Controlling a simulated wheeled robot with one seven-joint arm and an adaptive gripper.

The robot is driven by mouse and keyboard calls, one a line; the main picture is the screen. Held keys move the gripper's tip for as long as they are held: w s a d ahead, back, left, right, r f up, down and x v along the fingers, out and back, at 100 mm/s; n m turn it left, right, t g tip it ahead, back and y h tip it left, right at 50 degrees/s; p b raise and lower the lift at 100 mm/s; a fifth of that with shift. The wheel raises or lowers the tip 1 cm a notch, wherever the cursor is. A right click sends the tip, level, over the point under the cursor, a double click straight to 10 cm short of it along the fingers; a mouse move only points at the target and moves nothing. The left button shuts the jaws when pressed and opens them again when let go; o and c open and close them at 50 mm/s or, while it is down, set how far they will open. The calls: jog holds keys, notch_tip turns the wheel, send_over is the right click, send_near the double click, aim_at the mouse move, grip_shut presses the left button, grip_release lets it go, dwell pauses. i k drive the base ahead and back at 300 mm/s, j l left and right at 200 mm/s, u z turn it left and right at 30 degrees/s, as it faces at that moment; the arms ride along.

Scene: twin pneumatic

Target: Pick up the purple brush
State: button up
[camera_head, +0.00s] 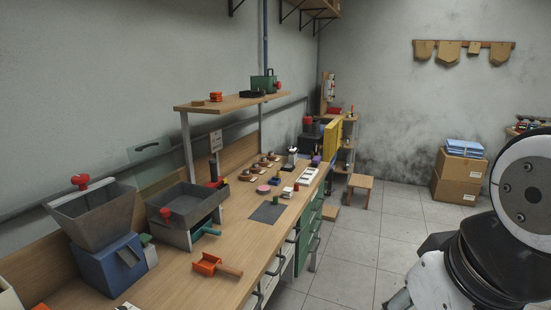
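A small purple item (316,160) sits toward the far end of the long wooden workbench (190,277). It is too small to tell whether it is the brush. A pink, round, flat piece (263,189) lies nearer, at the middle of the bench. No clear brush shape shows in this view. White and black links of my own arm fill the right edge. My gripper is out of view, so its opening and anything in it are hidden.
A blue machine with a grey hopper (95,215), a grey tray on a stand (187,205) and an orange scoop (214,265) occupy the near bench. A raised shelf (228,101) stands over its back. Cardboard boxes (459,177) stand at the far wall. Tiled floor (350,255) is open right of the bench.

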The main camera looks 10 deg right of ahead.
aim_at(316, 161)
jog(key=i+l, duration=0.25)
jog(key=i, duration=0.25)
jog(key=i+l, duration=0.2)
jog(key=i, duration=0.35)
jog(key=i+l, duration=0.25)
jog(key=i, duration=0.25)
jog(key=i+l+u, duration=0.1)
jog(key=i+l, duration=0.15)
jog(key=i, duration=0.25)
jog(key=i+l, duration=0.25)
jog(key=i, duration=0.25)
jog(key=i+l, duration=0.25)
jog(key=i, duration=0.25)
